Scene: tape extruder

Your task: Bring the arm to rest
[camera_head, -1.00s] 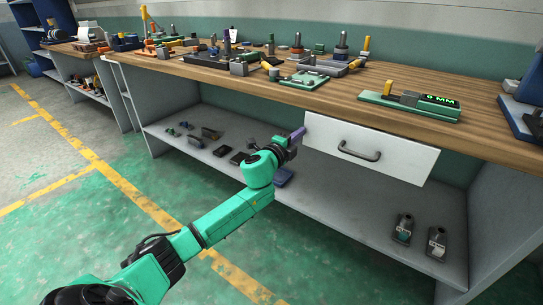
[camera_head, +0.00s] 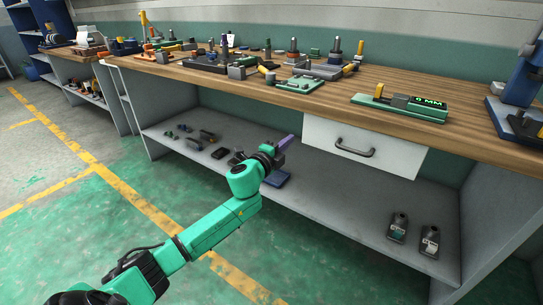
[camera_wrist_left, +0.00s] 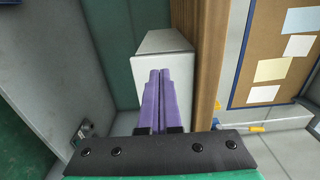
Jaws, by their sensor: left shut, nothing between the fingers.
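My left arm (camera_head: 215,227) is green and reaches in from the lower left of the head view. Its left gripper (camera_head: 286,142) has purple fingers and sits in front of the bench, below the worktop edge and left of the drawer. In the left wrist view the two purple fingers (camera_wrist_left: 158,100) lie side by side, shut, with nothing between them. The white drawer (camera_head: 366,146) with a dark handle is beyond the fingertips and also shows in the wrist view (camera_wrist_left: 162,47). My right gripper is not in view.
The wooden worktop (camera_head: 330,95) holds several tools and fixtures, including a green gauge (camera_head: 402,105) with a lit display. The lower shelf (camera_head: 330,205) carries small dark items and two bottle-like objects at right. A blue press (camera_head: 520,100) stands at the far right. The floor in front is clear.

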